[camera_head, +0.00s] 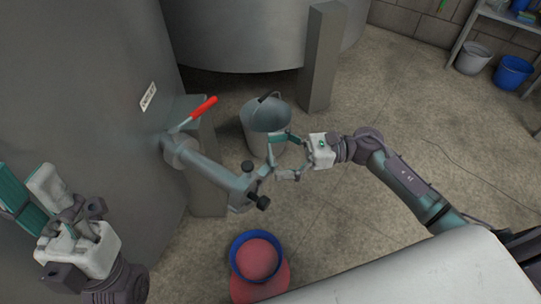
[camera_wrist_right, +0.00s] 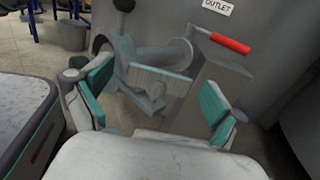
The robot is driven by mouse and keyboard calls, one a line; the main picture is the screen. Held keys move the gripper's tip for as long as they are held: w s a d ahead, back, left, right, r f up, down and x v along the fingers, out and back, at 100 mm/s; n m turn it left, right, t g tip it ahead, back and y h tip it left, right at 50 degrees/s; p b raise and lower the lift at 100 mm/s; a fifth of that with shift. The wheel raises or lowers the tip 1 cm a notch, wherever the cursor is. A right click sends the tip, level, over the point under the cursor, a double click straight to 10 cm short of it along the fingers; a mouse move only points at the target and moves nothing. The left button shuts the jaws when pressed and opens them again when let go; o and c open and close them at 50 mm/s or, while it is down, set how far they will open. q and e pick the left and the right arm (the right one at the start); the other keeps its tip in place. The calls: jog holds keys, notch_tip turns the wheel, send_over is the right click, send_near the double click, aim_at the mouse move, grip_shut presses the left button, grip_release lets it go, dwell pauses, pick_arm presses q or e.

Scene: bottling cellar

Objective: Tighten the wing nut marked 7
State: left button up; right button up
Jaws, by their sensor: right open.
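A grey outlet pipe (camera_head: 212,172) comes from the tank, with a red-handled valve lever (camera_head: 203,106) near its root. At its end are two dark knobs, an upper one (camera_head: 247,166) and a lower one (camera_head: 260,201). I cannot read a 7 on either. In the right wrist view one dark knob (camera_wrist_right: 124,5) shows at the top. My right gripper (camera_head: 272,156) is open and empty, just right of the pipe end. In the wrist view its fingers (camera_wrist_right: 153,92) stand apart with the pipe fitting between and beyond them. My left gripper (camera_head: 32,192) is at the far left, away from the pipe; its opening is unclear.
The steel tank (camera_head: 90,90) fills the left, with an OUTLET label (camera_wrist_right: 217,6). A grey metal bucket (camera_head: 252,132) stands behind my right gripper. A blue-rimmed tub with red contents (camera_head: 235,262) is on the floor below the pipe end. Floor to the right is mostly clear.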

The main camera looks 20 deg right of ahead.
jog(key=shift+w+a, duration=0.1)
jog(key=shift+a, duration=0.6)
jog(key=c, duration=1.2)
jog(key=shift+o, duration=0.2)
